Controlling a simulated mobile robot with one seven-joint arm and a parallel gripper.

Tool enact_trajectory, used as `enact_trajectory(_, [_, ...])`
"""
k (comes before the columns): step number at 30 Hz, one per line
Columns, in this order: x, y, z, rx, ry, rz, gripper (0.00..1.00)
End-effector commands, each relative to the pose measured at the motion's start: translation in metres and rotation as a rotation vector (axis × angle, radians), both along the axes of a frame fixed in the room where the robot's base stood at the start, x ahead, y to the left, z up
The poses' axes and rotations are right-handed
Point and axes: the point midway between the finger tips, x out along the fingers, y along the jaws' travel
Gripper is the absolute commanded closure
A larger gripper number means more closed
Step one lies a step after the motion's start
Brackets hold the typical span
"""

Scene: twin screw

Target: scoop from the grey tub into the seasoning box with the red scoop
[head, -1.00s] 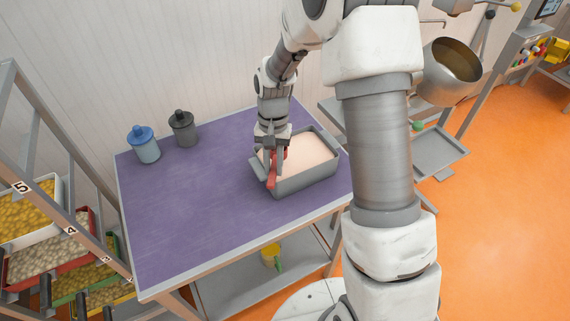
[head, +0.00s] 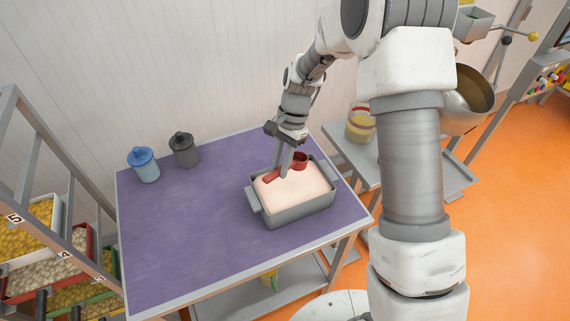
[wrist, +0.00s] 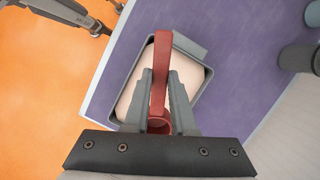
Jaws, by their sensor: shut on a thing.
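The grey tub (head: 296,214) stands on the purple table top and is filled with a pale pinkish material. My gripper (head: 281,174) is shut on the handle of the red scoop (head: 300,160), above the tub. The scoop's cup points to the right and back in the head view, and its handle end to the left. In the wrist view the red handle (wrist: 158,75) runs between the two fingers, with the cup near the gripper's base. I cannot tell whether the scoop touches the material or holds any. I cannot make out a seasoning box.
A blue lidded jar (head: 143,165) and a dark grey lidded jar (head: 183,150) stand at the table's back left. The purple table (head: 190,220) is clear left of the tub. A glass jar (head: 361,123) stands on a side table at right. A bin rack is at left.

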Motion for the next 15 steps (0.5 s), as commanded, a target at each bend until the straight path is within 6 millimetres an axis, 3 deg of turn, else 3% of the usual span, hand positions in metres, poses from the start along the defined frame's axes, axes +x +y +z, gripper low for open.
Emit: enact_trajectory(15, [0.0, 0.0, -0.046, 0.0, 0.0, 0.002, 1.0])
